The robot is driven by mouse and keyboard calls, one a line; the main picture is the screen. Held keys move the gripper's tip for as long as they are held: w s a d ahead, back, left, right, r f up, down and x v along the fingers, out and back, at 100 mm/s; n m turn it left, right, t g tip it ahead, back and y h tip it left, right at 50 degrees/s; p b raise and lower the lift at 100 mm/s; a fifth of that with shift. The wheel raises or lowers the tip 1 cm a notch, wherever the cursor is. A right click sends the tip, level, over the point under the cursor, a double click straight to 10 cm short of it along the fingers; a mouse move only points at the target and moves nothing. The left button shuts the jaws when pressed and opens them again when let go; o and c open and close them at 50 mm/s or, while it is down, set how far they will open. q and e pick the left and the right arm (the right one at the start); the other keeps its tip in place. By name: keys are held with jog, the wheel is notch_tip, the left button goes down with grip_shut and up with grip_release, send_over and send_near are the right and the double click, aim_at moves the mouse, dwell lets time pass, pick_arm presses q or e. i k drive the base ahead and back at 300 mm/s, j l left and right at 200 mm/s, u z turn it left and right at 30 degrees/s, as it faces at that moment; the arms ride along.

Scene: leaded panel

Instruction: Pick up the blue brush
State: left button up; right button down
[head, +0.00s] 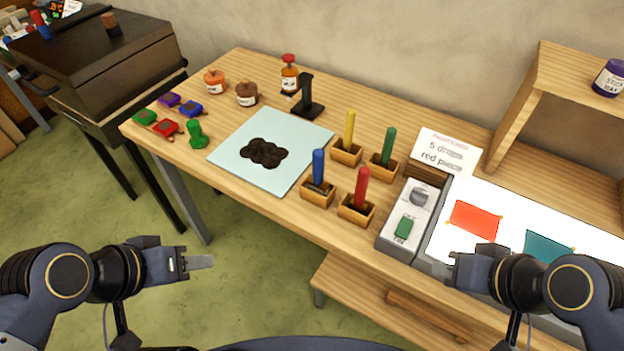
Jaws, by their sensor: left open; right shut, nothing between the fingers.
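The blue brush (318,168) stands upright in a small wooden holder (317,197) at the front middle of the table. Other brushes stand in like holders near it: a red brush (361,187) to its right, a yellow brush (349,130) behind and a green brush (388,146) behind right. My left gripper (205,262) is open and empty, in front of the table and left of the blue brush. My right gripper (455,268) is shut and empty at the right, by the front of the light panel, away from the brushes.
A pale blue mat (225,155) with a dark shape lies left of the brushes. A grey control box (397,245) and a lit panel (505,255) are to the right. A black stand (308,108), jars and small coloured items are at the back left. A lower shelf (350,285) juts out in front.

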aim_at(315, 182)
jog(key=z, duration=1.85)
jog(key=u, duration=1.85)
jog(key=i+j, duration=0.15)
jog(key=j, duration=0.2)
jog(key=i+j, duration=0.2)
jog(key=i+j+z, duration=0.1)
jog(key=j, duration=0.35)
jog(key=z, duration=1.95)
jog(key=j, duration=0.1)
